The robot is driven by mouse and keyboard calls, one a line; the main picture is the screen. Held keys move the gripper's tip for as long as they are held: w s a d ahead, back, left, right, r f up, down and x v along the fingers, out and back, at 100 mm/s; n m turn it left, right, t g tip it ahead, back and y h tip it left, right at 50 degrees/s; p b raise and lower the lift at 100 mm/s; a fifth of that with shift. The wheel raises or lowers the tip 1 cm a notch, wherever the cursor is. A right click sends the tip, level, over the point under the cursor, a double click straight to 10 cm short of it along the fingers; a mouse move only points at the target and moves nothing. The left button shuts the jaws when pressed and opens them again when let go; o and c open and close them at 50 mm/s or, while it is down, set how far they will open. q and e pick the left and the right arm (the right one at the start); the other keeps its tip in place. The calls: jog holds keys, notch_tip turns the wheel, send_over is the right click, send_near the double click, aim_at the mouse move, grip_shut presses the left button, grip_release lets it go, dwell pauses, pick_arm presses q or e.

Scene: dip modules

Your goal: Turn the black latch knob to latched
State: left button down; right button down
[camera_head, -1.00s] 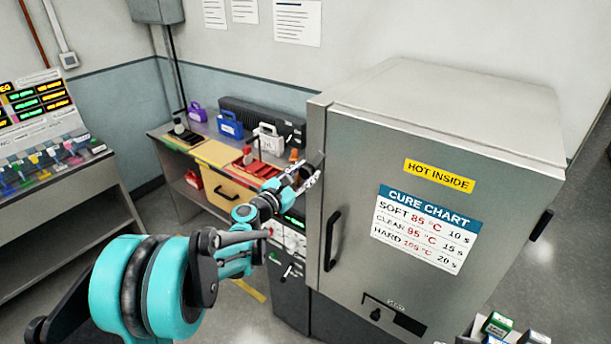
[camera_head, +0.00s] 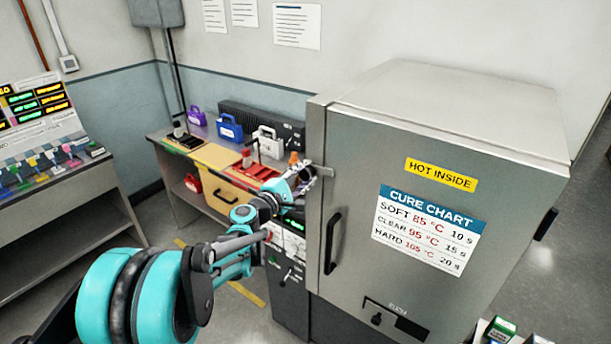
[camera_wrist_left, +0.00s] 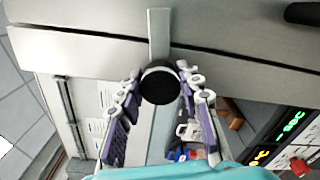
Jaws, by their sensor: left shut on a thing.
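The black latch knob (camera_wrist_left: 160,85) is a round dark disc between the two fingers of my left gripper (camera_wrist_left: 158,100) in the left wrist view. A grey latch bar (camera_wrist_left: 159,35) runs from the knob across the seam between two grey panels. In the head view my left gripper (camera_head: 305,175) is at the upper left edge of the grey oven (camera_head: 345,160), shut on the knob. The bar (camera_head: 324,171) lies about level across the door's edge there. The knob itself is hard to make out in the head view. My right gripper is not in view.
The oven door has a black handle (camera_head: 333,243) below the latch and a cure chart (camera_head: 425,230). Behind my left arm is a bench (camera_head: 215,154) with coloured boxes and red trays. A sloped rack (camera_head: 50,175) stands at the left. Floor is open between them.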

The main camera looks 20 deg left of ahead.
pick_arm(q)
jog(key=shift+m, duration=1)
jog(key=c, duration=1)
grip_release()
jog(key=shift+s, duration=0.1)
jog(key=v, duration=1.2)
